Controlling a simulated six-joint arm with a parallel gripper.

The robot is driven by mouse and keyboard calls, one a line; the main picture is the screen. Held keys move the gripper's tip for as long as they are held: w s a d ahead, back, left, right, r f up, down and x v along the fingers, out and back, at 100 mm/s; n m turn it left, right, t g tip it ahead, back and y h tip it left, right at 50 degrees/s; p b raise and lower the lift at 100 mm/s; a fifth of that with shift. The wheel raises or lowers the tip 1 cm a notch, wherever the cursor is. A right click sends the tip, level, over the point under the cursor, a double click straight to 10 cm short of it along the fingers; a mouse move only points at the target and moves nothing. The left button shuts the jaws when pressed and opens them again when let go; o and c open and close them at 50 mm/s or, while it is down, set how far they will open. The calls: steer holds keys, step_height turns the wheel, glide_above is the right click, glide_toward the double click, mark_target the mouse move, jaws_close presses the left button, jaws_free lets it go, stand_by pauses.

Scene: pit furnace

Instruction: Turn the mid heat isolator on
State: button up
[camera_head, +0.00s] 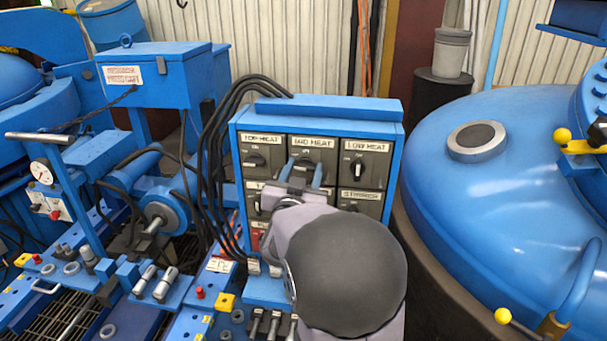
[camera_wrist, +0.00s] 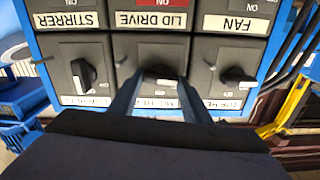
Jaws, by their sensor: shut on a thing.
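The mid heat isolator knob (camera_head: 304,160) is a dark rotary switch on a grey square plate, top middle of the blue control box (camera_head: 316,105), under a label reading "MID HEAT". It also shows at the centre of the wrist view (camera_wrist: 158,76), where the labels appear upside down. My gripper (camera_head: 304,168) reaches the box from the front. Its two blue fingers (camera_wrist: 158,88) stand on either side of the knob and are shut on it. The fingers partly hide the knob and, in the wrist view, its label, so its exact angle is hard to tell.
The top heat knob (camera_head: 256,161) sits left and looks roughly horizontal. The low heat knob (camera_head: 357,169) sits right and looks upright. Stirrer and other isolators lie below, partly hidden by my arm. Black cables (camera_head: 212,150) run along the box's left; a large blue lid (camera_head: 490,200) stands right.

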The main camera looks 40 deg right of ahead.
steer(key=m+b, duration=0.1)
steer(key=b, duration=0.1)
steer(key=m+b, duration=0.1)
steer(key=m, duration=0.1)
steer(key=shift+f+b, duration=0.3)
steer(key=shift+b, duration=0.05)
steer(key=m+b, duration=0.4)
steer(key=shift+s+d+m+b, duration=0.1)
steer(key=shift+m+b, duration=0.25)
steer(key=shift+m, duration=0.05)
steer(key=m+b, duration=0.5)
steer(key=shift+m+b, duration=1.05)
steer(key=shift+m, duration=0.75)
steer(key=o, duration=1)
steer(key=shift+r, duration=0.1)
steer(key=shift+o, duration=0.2)
steer(key=shift+s, duration=0.1)
